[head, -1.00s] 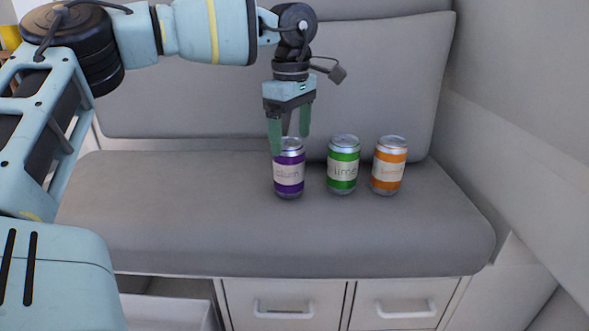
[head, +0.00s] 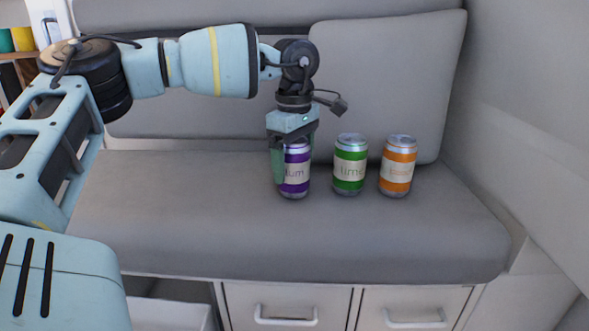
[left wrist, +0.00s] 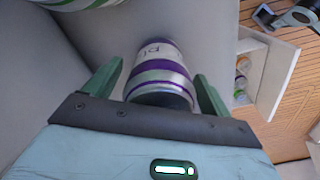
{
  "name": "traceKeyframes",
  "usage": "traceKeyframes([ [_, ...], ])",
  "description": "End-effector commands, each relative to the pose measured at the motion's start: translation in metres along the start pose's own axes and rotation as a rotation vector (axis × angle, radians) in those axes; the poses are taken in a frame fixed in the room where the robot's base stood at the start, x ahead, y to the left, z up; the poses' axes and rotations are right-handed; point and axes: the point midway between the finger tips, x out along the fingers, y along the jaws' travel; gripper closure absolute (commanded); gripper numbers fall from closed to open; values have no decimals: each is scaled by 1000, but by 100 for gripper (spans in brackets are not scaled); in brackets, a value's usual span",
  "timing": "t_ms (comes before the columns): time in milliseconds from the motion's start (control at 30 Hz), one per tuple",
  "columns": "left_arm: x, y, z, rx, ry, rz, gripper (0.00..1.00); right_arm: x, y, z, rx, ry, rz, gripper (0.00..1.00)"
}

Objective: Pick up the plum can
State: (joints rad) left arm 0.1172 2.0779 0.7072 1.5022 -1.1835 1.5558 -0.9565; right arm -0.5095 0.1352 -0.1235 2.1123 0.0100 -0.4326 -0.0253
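The plum can (head: 296,172) stands upright on the grey bench seat, with a purple and white label. My left gripper (head: 292,168) points down over it from above, with its green fingers on either side of the can. In the left wrist view the plum can (left wrist: 160,72) lies between the two spread fingers (left wrist: 155,85), with gaps visible on both sides. The left gripper is open. My right gripper is not in view.
A green lime can (head: 350,165) stands close to the right of the plum can, and an orange can (head: 398,166) stands beyond it. A backrest cushion (head: 390,75) rises behind. The seat (head: 170,215) is clear to the left. A drawer (head: 170,312) below stands open.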

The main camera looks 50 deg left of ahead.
Motion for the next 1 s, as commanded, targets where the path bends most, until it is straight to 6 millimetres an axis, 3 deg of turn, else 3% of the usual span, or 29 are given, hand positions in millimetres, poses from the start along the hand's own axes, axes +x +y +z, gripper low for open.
traceKeyframes([
  [33, 0, 0, 0, 0, 0, 0, 24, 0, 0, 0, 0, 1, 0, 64],
  [433, -1, 0, 0, 0, -1, 2, 75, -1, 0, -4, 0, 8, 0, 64],
  [733, -8, 0, 0, -1, -1, 3, 75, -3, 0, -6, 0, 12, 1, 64],
  [1000, -56, 0, 0, -1, 0, 7, 75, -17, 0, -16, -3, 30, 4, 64],
])
